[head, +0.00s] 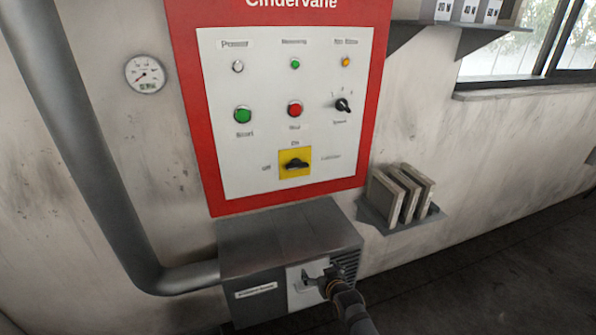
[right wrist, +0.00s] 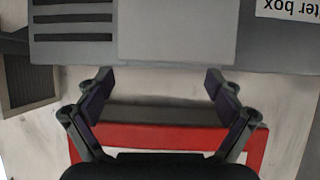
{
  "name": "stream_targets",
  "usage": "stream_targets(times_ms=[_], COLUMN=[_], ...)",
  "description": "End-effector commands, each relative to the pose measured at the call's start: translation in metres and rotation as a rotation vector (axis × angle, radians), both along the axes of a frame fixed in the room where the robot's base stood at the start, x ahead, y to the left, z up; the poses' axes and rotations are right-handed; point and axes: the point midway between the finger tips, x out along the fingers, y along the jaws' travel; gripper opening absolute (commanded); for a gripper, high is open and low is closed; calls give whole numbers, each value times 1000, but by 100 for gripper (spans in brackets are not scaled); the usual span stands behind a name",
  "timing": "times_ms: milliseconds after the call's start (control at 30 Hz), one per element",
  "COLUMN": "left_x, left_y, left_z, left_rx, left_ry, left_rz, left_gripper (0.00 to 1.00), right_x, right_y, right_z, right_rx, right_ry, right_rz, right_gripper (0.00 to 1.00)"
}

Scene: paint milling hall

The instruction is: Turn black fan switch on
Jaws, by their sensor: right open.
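The black rotary switch (head: 295,164) sits on a yellow square plate (head: 303,153) low on the white face of the red-framed panel in the head view. Its handle lies about level. A label above it seems to read On, one at its left Off; the right one is blurred. I cannot tell which end of the handle points. My right gripper (head: 323,277) is open and empty, below the switch and in front of the grey box. In the right wrist view its fingers (right wrist: 160,88) are wide apart, with nothing between them; the switch does not show there. My left gripper is not in view.
The grey filter box (head: 290,229) juts out under the panel; its pale plate (right wrist: 175,28) shows in the wrist view. Green (head: 243,114) and red (head: 295,109) buttons and a small black selector (head: 343,105) sit above the switch. A shelf (head: 408,221) holds filters at right.

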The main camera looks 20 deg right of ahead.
Motion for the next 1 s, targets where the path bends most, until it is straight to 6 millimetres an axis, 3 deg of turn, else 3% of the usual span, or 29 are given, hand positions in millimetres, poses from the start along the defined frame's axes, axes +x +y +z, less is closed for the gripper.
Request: stream_targets(times_ms=[33, 100, 200, 300, 400, 633, 1000], left_x=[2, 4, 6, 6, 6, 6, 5], left_y=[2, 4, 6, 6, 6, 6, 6], left_z=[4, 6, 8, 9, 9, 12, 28], left_rx=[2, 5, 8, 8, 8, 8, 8], left_ry=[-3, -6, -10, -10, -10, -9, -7], left_rz=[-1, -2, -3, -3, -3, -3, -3], left_gripper=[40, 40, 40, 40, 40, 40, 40], right_x=[25, 45, 55, 55, 53, 62, 136], right_y=[4, 10, 16, 19, 21, 22, 24], right_z=[64, 142, 228, 281, 304, 308, 308], right_rx=[7, 15, 22, 26, 28, 29, 29], right_ry=[-104, -231, -370, -454, -493, -498, -497], right_rz=[6, 16, 28, 37, 41, 41, 41], right_gripper=[93, 93, 93, 93, 93, 93, 93])
